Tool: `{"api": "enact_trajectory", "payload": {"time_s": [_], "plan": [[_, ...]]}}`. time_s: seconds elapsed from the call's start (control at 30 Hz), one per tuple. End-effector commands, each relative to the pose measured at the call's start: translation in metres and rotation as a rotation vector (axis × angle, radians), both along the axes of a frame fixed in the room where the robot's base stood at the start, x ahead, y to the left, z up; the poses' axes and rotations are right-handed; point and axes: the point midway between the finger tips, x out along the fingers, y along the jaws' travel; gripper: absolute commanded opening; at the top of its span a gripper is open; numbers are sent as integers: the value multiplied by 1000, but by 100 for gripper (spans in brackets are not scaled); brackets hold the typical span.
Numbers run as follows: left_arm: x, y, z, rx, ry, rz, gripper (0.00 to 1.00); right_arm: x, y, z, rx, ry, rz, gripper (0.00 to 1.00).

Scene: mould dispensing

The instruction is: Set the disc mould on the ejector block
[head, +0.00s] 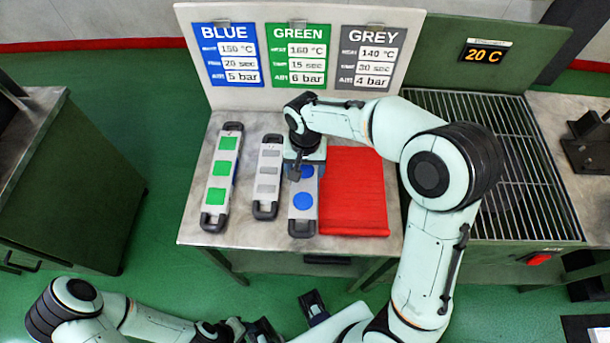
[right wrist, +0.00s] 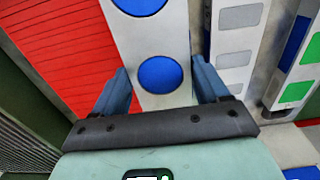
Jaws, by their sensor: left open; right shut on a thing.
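The disc mould (head: 303,202) is a long pale plate with blue discs and a dark end handle. It stands between the grey mould and the red mat in the head view, its upper part under my right arm. My right gripper (head: 303,172) is shut on the disc mould; in the right wrist view its blue fingers (right wrist: 163,85) are at both sides of the mould (right wrist: 165,40). I cannot tell whether the mould touches the table. My left gripper (head: 290,318) is open and empty in front of the table. I cannot make out the ejector block for certain.
A green-square mould (head: 220,185) and a grey-slot mould (head: 267,180) lie left of the disc mould. A red ribbed mat (head: 355,195) lies to its right. A metal grille (head: 535,180) is further right, with a dark fixture (head: 590,145) on the far-right bench. A sign board (head: 300,100) stands behind.

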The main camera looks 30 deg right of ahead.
Motion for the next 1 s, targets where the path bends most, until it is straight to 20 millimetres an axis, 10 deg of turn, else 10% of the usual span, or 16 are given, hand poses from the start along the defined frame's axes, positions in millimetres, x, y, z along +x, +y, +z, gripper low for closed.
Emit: {"api": "enact_trajectory", "payload": {"time_s": [0.3, 0.77, 0.8, 0.87, 1.0], "plan": [[-2, 0, -5, 0, 2, 0, 43, 0, 0, -37, 0, 0, 0, 6], [-3, 0, -7, 0, 3, 0, 43, 0, 0, -44, 1, -3, 0, 6], [-3, 0, -8, 0, 3, 0, 43, 0, 0, -46, 0, 1, 0, 77], [-3, 0, -7, 0, 3, 0, 43, 0, 0, -45, 0, 1, 0, 97], [-3, 0, -7, 0, 3, 0, 43, 0, 0, -45, 0, 1, 0, 100]]}}
